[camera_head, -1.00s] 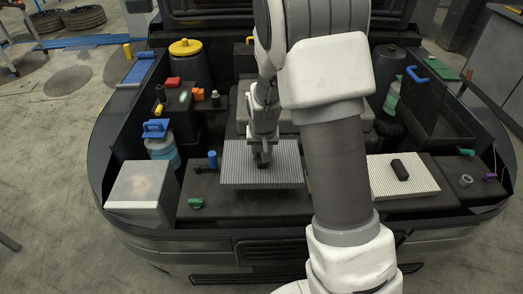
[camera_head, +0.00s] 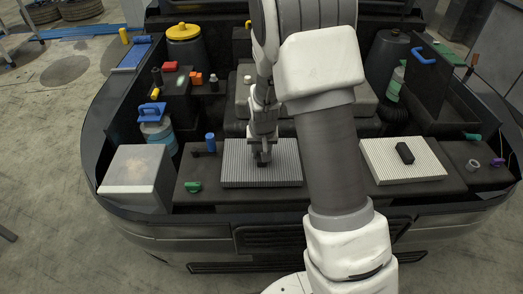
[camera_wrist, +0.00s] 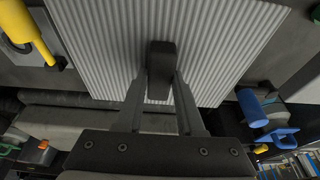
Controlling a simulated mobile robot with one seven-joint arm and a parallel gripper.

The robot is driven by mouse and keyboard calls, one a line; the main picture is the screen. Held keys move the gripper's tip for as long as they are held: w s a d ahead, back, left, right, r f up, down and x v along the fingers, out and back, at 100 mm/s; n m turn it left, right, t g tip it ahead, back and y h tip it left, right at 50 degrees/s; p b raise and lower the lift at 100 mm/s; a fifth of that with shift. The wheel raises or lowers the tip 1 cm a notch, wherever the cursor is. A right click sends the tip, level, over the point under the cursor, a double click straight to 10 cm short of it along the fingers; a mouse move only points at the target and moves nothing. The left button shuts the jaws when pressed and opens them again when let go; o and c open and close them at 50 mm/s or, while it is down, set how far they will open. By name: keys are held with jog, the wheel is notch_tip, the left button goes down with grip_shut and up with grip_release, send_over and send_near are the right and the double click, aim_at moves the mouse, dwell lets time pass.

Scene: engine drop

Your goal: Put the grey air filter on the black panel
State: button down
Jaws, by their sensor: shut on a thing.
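The grey air filter (camera_head: 235,165) is a flat ribbed slab with a small black handle. My gripper (camera_head: 262,158) is shut on that handle from above. In the wrist view the fingers (camera_wrist: 160,85) meet the handle (camera_wrist: 160,57), with the ribbed filter face (camera_wrist: 215,45) behind it. The black panel (camera_head: 190,202) is the dark front surface of the engine bay. The filter lies over its left-middle part, roughly level; I cannot tell whether it touches the panel. My arm hides the panel to the right of the filter.
A whitish ribbed filter (camera_head: 440,172) with a black handle lies on the right. A metal box (camera_head: 137,170) stands at left. A green cap (camera_head: 193,186) and a blue cap (camera_head: 210,142) are close to the filter's left side. A blue-handled bottle (camera_head: 155,130) stands farther left.

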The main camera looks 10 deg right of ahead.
jog(key=shift+f+b, duration=0.5)
jog(key=shift+f, duration=0.05)
jog(key=shift+c, duration=2.2)
grip_release()
jog(key=shift+r, duration=0.1)
jog(key=d+p+v, duration=0.1)
jog(key=p+v, duration=0.1)
jog(key=v, duration=1.5)
jog(key=shift+a+r+p, duration=0.2)
jog(key=shift+a+p, duration=0.1)
jog(key=shift+a, duration=0.15)
jog(key=s+r+n+t+p, duration=0.1)
jog(key=s+r, duration=0.6)
jog(key=s, duration=0.4)
jog(key=s+r+n+t+p, duration=0.1)
jog(key=s+r, duration=0.7)
jog(key=s, duration=0.3)
jog(key=shift+d+y+p, duration=0.3)
jog(key=shift+d+p, duration=0.1)
jog(key=shift+d, duration=0.05)
